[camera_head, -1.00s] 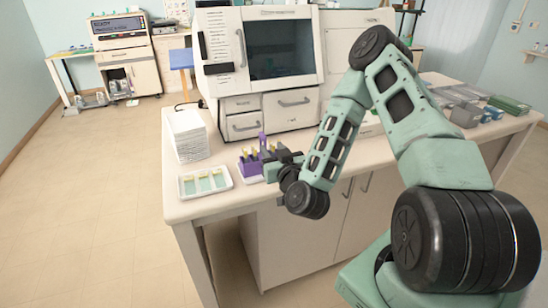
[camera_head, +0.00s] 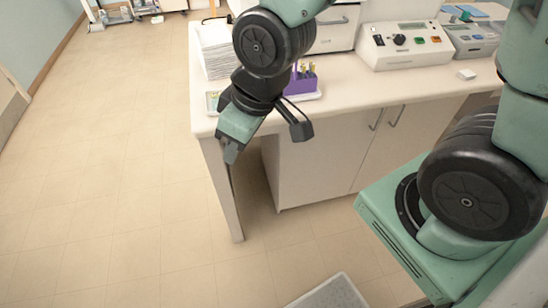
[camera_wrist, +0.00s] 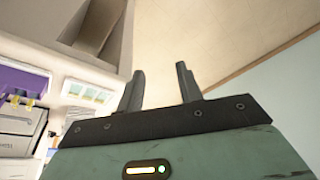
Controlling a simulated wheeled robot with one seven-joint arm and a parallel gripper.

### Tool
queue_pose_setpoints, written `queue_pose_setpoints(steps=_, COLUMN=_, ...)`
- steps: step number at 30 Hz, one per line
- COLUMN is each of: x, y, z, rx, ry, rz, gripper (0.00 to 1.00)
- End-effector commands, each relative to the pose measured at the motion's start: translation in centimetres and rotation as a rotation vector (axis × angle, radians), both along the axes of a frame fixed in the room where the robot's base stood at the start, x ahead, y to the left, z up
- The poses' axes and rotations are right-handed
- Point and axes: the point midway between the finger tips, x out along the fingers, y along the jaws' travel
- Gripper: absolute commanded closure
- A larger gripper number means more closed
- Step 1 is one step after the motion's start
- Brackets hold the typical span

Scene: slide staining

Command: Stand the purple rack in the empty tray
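The purple rack (camera_head: 301,85) holds several yellow-topped slides and looks upright near the table's front edge. A white tray (camera_head: 312,97) shows around its base, so it appears to stand in that tray; my arm hides its left side. In the wrist view the rack (camera_wrist: 22,80) shows at the left edge, partly cut off. My gripper (camera_head: 230,152) hangs in front of the table edge, pointing down, clear of the rack. In the wrist view its two fingers (camera_wrist: 160,86) are apart with nothing between them.
A second tray with flat slides (camera_wrist: 90,94) lies beside the rack, mostly behind my arm in the head view. A white stack (camera_head: 215,50) stands behind it. A control box (camera_head: 402,46) is to the right.

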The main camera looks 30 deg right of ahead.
Motion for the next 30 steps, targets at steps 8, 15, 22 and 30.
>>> queue_pose_setpoints(steps=8, x=-8.9, y=-0.9, z=4.2, rx=-0.157, ry=0.191, rz=0.030, gripper=0.64)
queue_pose_setpoints(steps=15, x=-10.2, y=-1.3, z=4.7, rx=-0.182, ry=0.223, rz=0.029, gripper=0.64)
queue_pose_setpoints(steps=22, x=-10.1, y=-1.3, z=4.0, rx=-0.182, ry=0.222, rz=0.029, gripper=0.64)
queue_pose_setpoints(steps=30, x=-10.1, y=-1.3, z=1.3, rx=-0.182, ry=0.222, rz=0.029, gripper=0.64)
